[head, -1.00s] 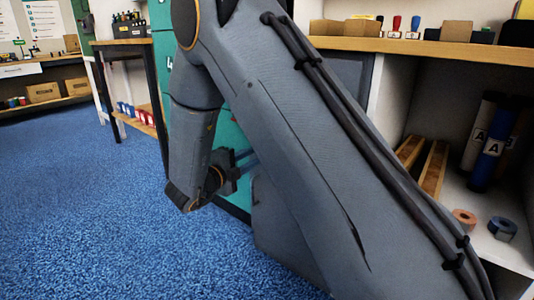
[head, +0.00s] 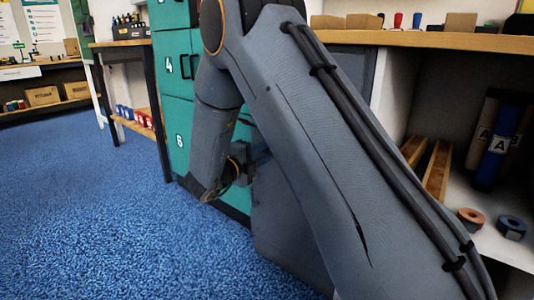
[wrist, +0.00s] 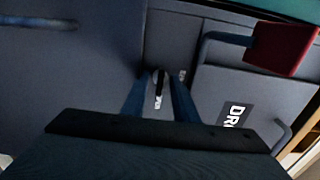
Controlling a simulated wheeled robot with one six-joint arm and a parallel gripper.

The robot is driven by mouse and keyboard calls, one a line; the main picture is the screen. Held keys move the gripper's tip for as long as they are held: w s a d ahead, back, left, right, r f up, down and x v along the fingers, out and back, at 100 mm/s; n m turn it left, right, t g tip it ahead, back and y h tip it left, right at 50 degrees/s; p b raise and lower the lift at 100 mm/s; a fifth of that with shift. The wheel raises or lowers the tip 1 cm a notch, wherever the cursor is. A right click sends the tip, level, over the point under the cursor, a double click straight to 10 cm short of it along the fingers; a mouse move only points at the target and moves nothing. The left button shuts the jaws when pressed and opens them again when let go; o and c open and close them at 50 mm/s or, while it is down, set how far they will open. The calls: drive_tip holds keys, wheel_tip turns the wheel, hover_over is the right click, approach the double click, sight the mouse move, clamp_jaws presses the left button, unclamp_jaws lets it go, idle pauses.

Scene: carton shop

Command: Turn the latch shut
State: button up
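In the wrist view, the latch (wrist: 160,84) is a small narrow dark piece on a grey panel, with a white label strip beside it. In the head view, my wrist is low in front of the teal lockers (head: 178,130), and the fingertips and latch are hidden behind my arm.
In the head view, a shelf unit (head: 440,40) stands right. Blue carpet (head: 90,220) is clear on the left.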

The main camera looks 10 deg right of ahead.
clamp_jaws()
drive_tip(key=shift+s+n+p, duration=0.1)
drive_tip(key=shift+n+p, duration=0.3)
drive_tip(key=shift+p, duration=0.25)
drive_tip(key=n+p, duration=1.7)
drive_tip(key=shift+f, duration=0.1)
unclamp_jaws()
